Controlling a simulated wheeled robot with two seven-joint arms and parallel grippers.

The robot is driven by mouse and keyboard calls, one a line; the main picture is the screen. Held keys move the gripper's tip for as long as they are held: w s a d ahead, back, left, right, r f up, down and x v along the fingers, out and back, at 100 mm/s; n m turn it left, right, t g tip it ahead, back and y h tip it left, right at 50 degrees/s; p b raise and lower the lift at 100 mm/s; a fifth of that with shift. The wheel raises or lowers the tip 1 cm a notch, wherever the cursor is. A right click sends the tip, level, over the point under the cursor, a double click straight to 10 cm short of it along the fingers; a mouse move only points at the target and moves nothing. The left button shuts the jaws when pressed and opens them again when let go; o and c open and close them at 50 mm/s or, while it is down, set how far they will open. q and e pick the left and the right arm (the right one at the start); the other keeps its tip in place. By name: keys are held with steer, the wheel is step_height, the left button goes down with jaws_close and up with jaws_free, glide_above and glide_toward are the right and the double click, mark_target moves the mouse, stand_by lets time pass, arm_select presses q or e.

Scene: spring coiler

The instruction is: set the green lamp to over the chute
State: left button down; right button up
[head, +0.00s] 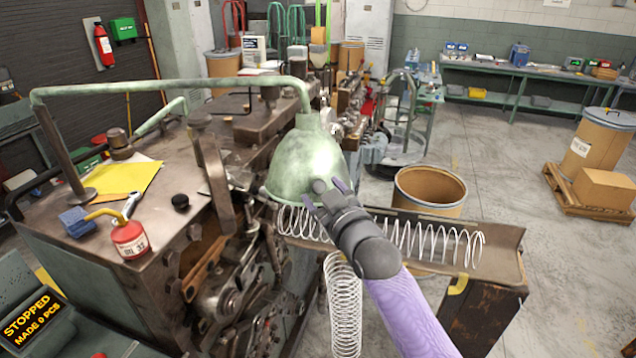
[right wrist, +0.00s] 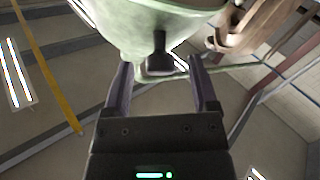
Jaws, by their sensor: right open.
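The green lamp has a pale green dome shade (head: 308,160) on a long bent arm (head: 170,85) from a post on the machine's left. The shade hangs over the machine's front right corner, at the chute's left end. The chute (head: 508,240) is a brown trough running right, with coiled springs (head: 430,242) in it. My right gripper (head: 324,192) is at the shade's lower right edge. In the right wrist view my open fingers (right wrist: 160,75) stand either side of a dark knob (right wrist: 159,55) below the shade (right wrist: 150,25); contact cannot be told. My left gripper is not in view.
A long spring (head: 343,305) hangs below the chute's left end. A fibre drum (head: 430,190) stands behind the chute. A red oil can (head: 130,238) and yellow paper (head: 125,178) lie on the machine top. A display (head: 30,318) reads STOPPED.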

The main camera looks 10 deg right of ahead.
steer(key=shift+x, duration=1.25)
jaws_close()
stand_by(0.5)
